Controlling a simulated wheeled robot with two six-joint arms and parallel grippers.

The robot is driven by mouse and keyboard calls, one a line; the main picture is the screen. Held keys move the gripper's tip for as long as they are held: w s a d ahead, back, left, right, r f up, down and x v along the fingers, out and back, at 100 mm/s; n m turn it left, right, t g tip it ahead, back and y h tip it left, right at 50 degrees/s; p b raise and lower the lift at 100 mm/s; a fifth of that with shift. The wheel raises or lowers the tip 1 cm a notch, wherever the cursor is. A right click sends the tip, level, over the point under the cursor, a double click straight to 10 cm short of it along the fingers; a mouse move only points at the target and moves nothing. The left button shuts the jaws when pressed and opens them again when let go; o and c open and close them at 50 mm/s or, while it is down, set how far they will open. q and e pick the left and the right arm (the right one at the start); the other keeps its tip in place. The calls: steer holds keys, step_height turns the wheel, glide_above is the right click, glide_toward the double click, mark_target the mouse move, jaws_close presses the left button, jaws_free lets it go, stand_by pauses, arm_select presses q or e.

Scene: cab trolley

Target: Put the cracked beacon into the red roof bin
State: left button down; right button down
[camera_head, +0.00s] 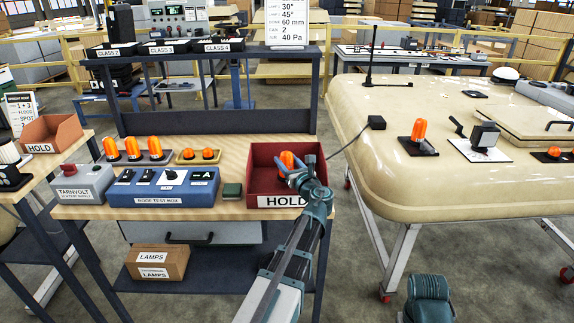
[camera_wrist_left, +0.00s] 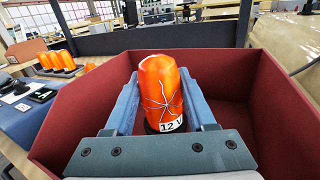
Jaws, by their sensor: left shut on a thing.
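The cracked beacon is an orange dome with white crack lines and a "12 V" label. It stands upright in the left wrist view (camera_wrist_left: 160,78) and shows partly in the head view (camera_head: 286,159). My left gripper (camera_head: 293,172) is shut on it, with blue fingers on both sides of the dome. Beacon and fingers are within the walls of the red bin (camera_head: 278,200), labelled HOLD, at the right end of the bench. The bin's walls (camera_wrist_left: 85,100) surround them in the wrist view. Whether the beacon's base touches the bin floor is hidden.
Several orange beacons (camera_head: 133,149) stand behind the box. Another HOLD bin (camera_head: 50,133) is far left. The cream cab roof (camera_head: 400,185) is to the right.

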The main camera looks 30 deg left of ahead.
arm_select(q)
steer(key=shift+f+b, duration=0.3)
steer(key=shift+b, duration=0.05)
steer(key=shift+s+f, duration=0.1)
steer(key=shift+f, duration=0.05)
steer(key=shift+s+d+f+b, duration=0.1)
steer(key=shift+b, duration=0.25)
